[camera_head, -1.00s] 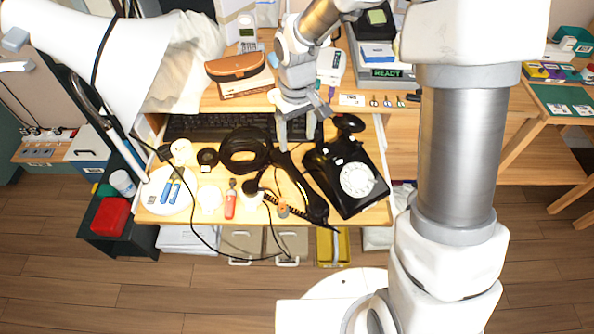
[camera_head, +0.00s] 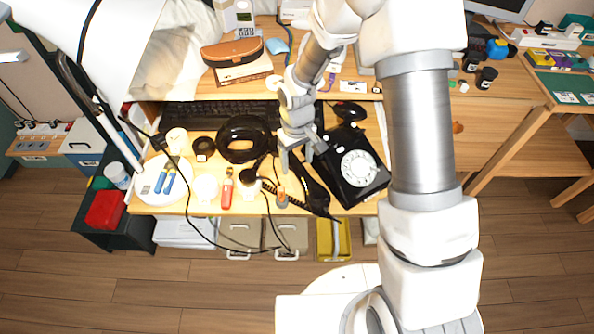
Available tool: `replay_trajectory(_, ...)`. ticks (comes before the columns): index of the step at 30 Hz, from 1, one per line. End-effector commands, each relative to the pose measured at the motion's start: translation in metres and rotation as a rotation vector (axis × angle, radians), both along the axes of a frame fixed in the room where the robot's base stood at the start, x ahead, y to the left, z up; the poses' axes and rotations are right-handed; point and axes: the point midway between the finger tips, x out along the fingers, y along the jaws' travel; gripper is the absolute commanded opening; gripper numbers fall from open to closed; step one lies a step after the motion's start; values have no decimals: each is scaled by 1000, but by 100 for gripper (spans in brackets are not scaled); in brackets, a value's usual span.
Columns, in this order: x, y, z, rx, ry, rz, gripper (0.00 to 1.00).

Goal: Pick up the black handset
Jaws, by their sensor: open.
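The black handset (camera_head: 311,189) lies slanted on the wooden pull-out shelf (camera_head: 243,206), just left of the black rotary phone (camera_head: 356,170) with its white dial. Its coiled cord runs to the left. My gripper (camera_head: 297,165) is open and points down over the upper part of the handset. The fingers appear to sit on either side of the handset's body, but I cannot tell how far down they are. My gripper and wrist hide the handset's upper end in part.
A black cable coil (camera_head: 243,139), a red screwdriver-like tool (camera_head: 227,188) and a white plate (camera_head: 163,183) lie to the left. A dark keyboard (camera_head: 222,113) lies behind. A brown case (camera_head: 231,52) rests on the upper desk. A white lamp shade (camera_head: 105,45) hangs at upper left.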

Motion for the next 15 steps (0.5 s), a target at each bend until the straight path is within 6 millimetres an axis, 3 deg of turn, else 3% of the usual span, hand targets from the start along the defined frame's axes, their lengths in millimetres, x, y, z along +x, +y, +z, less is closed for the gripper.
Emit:
replay_trajectory(3, 0, 0, -19, 0, 1, 0, 75)
replay_trajectory(10, 0, 0, -21, 0, -1, 0, 75)
replay_trajectory(11, 0, 0, -21, 0, -1, 0, 73)
replay_trajectory(15, 0, 0, -21, 0, -1, 0, 48)
